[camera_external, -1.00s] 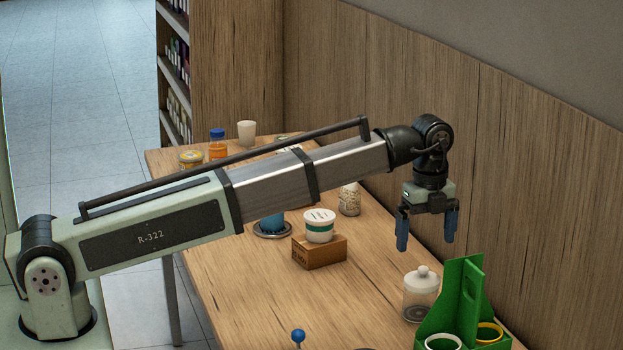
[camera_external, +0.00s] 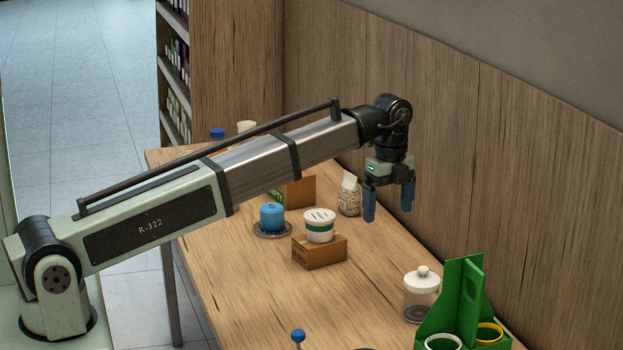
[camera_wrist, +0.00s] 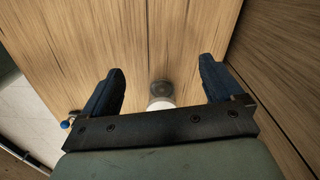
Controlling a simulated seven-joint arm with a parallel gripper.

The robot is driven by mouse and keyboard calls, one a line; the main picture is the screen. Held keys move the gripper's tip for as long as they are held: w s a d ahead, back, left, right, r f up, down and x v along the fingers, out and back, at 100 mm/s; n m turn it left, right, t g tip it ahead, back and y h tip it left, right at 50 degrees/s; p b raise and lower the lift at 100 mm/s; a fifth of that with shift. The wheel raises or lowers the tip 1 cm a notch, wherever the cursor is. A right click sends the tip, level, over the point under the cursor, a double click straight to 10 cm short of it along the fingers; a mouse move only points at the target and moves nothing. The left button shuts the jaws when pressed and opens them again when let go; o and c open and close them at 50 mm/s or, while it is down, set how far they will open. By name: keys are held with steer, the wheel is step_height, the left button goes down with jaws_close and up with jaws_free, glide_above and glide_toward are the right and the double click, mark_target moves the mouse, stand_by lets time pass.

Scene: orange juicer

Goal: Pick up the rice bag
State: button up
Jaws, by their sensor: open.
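The rice bag (camera_external: 349,197) looks like a small clear bag of pale grains with a white top. It stands upright on the wooden table near the back wall in the external view. My gripper (camera_external: 388,210) is open and empty, pointing down, in the air to the right of the bag in that view. In the wrist view my gripper (camera_wrist: 160,82) shows two blue fingers spread apart, with nothing held. The rice bag does not show in the wrist view.
A lidded glass jar (camera_external: 421,298) and a green caddy (camera_external: 464,285) stand at the front right. A blue candle (camera_external: 272,217) on a dark saucer stands left. The wood wall (camera_external: 500,150) runs behind.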

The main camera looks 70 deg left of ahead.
steer(key=a+n, duration=0.5)
steer(key=a, duration=2.6)
steer(key=r+n, duration=0.1)
steer(key=n, duration=0.6)
glide_above(348, 192)
steer(key=a, duration=0.1)
steer(key=n, duration=0.6)
steer(key=shift+w+a+f, duration=0.1)
steer(key=shift+w+a, duration=0.15)
steer(key=shift+w, duration=0.15)
step_height(348, 192, down, 14)
steer(key=shift+a+r, duration=0.1)
steer(key=shift+r, duration=0.05)
steer(key=shift+c, duration=0.2)
steer(key=c, duration=1)
